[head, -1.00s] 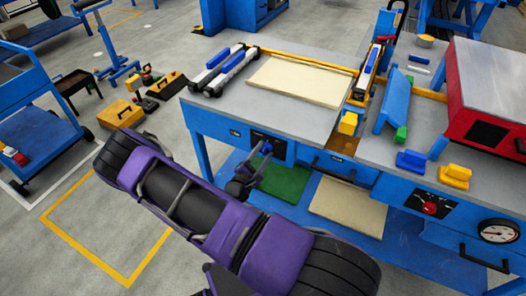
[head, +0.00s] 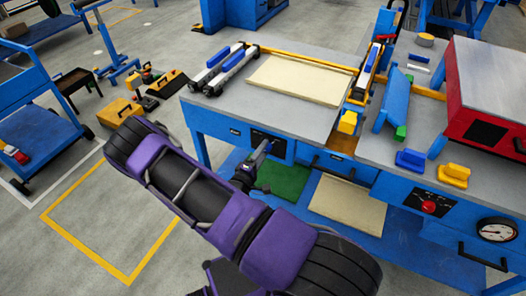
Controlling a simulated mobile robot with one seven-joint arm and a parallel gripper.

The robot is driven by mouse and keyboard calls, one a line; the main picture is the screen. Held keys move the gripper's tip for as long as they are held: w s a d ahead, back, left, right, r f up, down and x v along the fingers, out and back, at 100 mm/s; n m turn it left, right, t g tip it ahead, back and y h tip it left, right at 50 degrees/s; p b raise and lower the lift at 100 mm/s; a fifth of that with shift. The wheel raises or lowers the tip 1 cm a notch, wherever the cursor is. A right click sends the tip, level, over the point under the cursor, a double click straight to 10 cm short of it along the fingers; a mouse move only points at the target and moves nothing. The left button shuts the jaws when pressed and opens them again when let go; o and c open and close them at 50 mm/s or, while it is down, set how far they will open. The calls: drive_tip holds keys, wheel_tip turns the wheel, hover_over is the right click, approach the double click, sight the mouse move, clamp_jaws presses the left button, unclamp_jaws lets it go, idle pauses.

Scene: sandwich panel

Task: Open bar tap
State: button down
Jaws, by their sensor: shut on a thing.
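The bar tap is on a black panel (head: 275,143) on the blue front of the left workbench. My gripper (head: 262,151) is at this panel, reaching in from the lower left, and is shut on the tap's handle. The fingers and wrist cover most of the tap, so its handle angle cannot be told.
The grey bench top (head: 230,108) carries a cream panel (head: 300,80) and blue-and-white rails (head: 222,70). A drawer with a handle (head: 335,165) is right of the tap. A lower shelf holds a green sheet (head: 285,180) and a cream sheet (head: 347,203). A red machine (head: 490,90) stands at right.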

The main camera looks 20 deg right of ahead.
idle(0.4)
drive_tip(key=shift+c, duration=1.8)
unclamp_jaws()
drive_tip(key=shift+a, duration=0.1)
drive_tip(key=v, duration=1.7)
drive_tip(key=shift+s+b, duration=0.2)
drive_tip(key=shift+b, duration=0.1)
drive_tip(key=shift+w+a, duration=0.1)
